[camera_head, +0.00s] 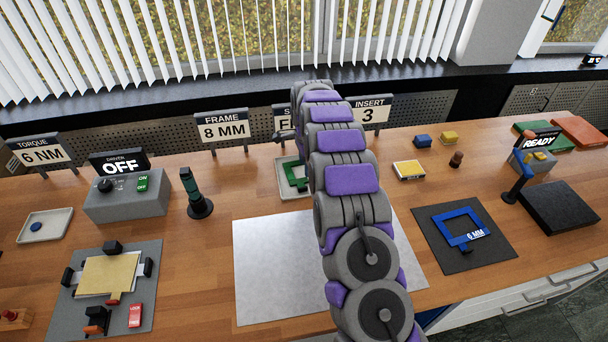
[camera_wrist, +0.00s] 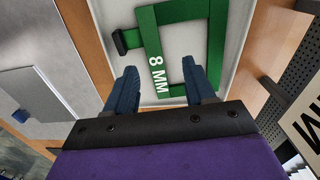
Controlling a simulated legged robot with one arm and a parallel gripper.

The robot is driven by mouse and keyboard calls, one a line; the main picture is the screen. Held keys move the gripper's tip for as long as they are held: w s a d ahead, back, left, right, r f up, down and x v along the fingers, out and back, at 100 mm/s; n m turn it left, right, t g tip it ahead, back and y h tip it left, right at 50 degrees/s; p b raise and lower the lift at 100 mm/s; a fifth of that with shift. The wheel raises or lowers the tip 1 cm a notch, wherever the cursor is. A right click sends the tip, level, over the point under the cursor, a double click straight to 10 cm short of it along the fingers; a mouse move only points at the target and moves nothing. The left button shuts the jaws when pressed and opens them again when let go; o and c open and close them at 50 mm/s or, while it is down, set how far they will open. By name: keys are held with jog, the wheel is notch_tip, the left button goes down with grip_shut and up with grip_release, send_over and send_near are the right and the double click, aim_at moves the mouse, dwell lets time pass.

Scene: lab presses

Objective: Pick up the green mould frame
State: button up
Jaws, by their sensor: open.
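The green mould frame (camera_wrist: 217,45), marked 8 MM, lies in a pale tray (camera_wrist: 235,40) in the wrist view. A dark green handle (camera_wrist: 126,40) sticks out from its left side. In the head view the frame (camera_head: 292,180) shows at the back of the bench, partly hidden by my arm. My gripper (camera_wrist: 160,68) is open, with its two dark blue fingers pointing at the frame's near labelled part. Nothing is held between the fingers. In the head view my gripper is hidden behind my arm.
A blue 6 MM frame (camera_head: 449,228) lies on a dark mat at right. A grey metal sheet (camera_head: 270,270) covers the middle. A dark green post (camera_head: 190,186) stands left of the tray. Signs stand along the back, including FRAME 8 MM (camera_head: 222,128).

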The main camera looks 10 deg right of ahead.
aim_at(309, 179)
jog(key=f, duration=0.1)
jog(key=d+f+b, duration=0.1)
jog(key=f, duration=0.2)
jog(key=shift+s+d, duration=0.2)
jog(key=shift+s, duration=0.15)
jog(key=shift+f+b, duration=0.3)
jog(key=shift+f, duration=0.05)
jog(key=shift+a, duration=0.45)
jog(key=c, duration=0.3)
jog(key=shift+d, duration=0.3)
jog(key=c, duration=0.5)
grip_shut()
